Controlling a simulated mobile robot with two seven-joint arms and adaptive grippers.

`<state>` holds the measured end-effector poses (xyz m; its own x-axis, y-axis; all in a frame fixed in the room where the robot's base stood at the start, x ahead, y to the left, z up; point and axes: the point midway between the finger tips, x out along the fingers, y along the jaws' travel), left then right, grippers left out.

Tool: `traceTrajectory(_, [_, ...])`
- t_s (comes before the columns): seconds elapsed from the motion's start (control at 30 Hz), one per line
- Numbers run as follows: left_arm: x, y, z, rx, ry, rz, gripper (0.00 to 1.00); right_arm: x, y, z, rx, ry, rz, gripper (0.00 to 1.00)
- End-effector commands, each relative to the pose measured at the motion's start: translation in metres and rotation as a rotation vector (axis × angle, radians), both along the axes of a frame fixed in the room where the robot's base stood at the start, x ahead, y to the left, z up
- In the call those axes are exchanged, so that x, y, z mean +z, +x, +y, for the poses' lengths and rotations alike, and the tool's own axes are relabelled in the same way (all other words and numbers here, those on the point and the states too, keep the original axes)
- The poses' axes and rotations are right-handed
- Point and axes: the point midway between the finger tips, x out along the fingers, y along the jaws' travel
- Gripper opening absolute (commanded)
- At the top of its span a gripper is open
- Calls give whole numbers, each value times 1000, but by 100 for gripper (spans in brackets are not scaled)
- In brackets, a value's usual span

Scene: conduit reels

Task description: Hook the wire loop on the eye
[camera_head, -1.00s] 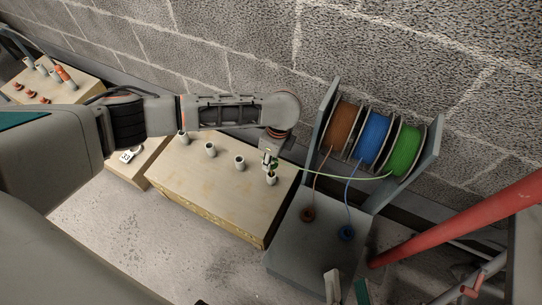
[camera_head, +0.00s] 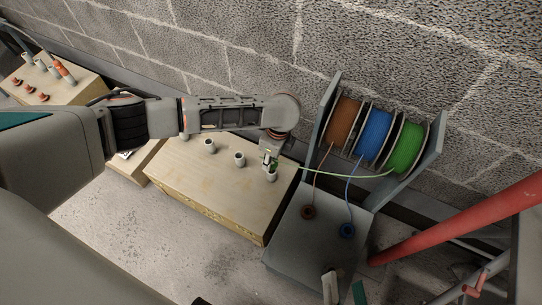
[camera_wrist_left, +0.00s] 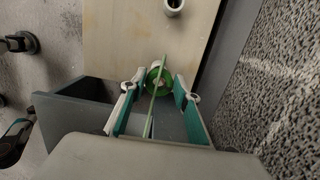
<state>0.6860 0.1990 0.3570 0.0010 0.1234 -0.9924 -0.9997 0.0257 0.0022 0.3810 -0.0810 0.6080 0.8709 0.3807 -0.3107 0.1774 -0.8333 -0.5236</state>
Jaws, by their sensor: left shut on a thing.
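The green wire (camera_head: 335,174) runs from the green reel to my left gripper (camera_head: 269,160), just above the front right conduit stub (camera_head: 272,175) on the pale block (camera_head: 205,185). In the left wrist view, my left gripper (camera_wrist_left: 158,98) is shut on the green wire, with a green ring-like piece (camera_wrist_left: 159,77) at its fingertips. I cannot tell whether this piece touches the stub. I cannot make out a separate eye. My right gripper (camera_head: 345,289) shows at the bottom edge, its two fingertips apart and nothing visible between them.
A grey stand holds brown (camera_head: 343,121), blue (camera_head: 374,136) and green (camera_head: 405,147) reels. Brown and blue wires run to ring-shaped fittings (camera_head: 308,212) on its base. A red pipe (camera_head: 450,222) slants at right.

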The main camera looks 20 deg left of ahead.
Motion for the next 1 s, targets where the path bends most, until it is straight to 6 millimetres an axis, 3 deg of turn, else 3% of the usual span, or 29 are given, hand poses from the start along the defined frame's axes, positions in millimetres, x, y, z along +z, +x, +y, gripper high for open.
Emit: traceTrajectory(1.0, [-24, -1, 0, 0, 1, 1, 13, -13, -5, 0, 0, 0, 28, 40])
